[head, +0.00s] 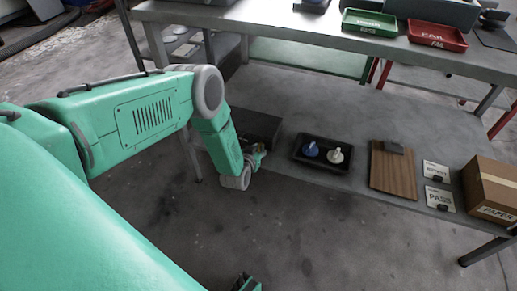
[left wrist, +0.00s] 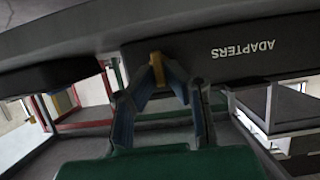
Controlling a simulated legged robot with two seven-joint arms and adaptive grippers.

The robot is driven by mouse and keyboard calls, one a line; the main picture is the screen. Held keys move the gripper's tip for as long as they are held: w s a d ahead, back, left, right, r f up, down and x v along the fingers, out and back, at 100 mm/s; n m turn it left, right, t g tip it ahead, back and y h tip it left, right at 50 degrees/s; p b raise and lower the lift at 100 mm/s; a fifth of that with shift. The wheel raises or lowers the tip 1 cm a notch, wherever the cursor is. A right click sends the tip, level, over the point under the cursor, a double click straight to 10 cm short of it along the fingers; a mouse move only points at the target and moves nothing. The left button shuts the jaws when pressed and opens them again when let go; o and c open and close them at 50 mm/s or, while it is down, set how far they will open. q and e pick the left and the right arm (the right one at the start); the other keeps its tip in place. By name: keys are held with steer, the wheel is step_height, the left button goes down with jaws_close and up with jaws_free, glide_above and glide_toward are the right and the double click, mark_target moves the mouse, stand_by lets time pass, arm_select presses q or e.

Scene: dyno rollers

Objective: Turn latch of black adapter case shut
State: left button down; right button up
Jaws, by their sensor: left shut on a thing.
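The black adapter case (head: 258,126) sits on the low bench, at its left end. In the left wrist view its front face (left wrist: 220,68) bears the word ADAPTERS upside down. A yellow latch (left wrist: 157,69) stands out from that face. My left gripper (head: 259,153) is at the case's front edge. In the left wrist view the fingers of this gripper (left wrist: 160,80) are closed in on the latch from both sides. The latch's far end is hidden. My right gripper (head: 246,283) shows only in part at the bottom edge, and its opening cannot be made out.
A black tray (head: 322,168) with a blue and a white piece is right of the case. Beyond it are a brown clipboard (head: 393,174), two cards and a cardboard box (head: 490,188). A higher table (head: 290,22) holds green and red trays. The floor in front is clear.

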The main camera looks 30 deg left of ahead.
arm_select(q)
steer(key=c, duration=1.7)
jaws_free()
steer(key=shift+s+d+f, duration=0.1)
steer(key=shift+s+f, duration=0.1)
steer(key=shift+f, duration=0.1)
steer(key=shift+w, duration=0.1)
steer(key=shift+r, duration=0.1)
steer(key=v, duration=1.2)
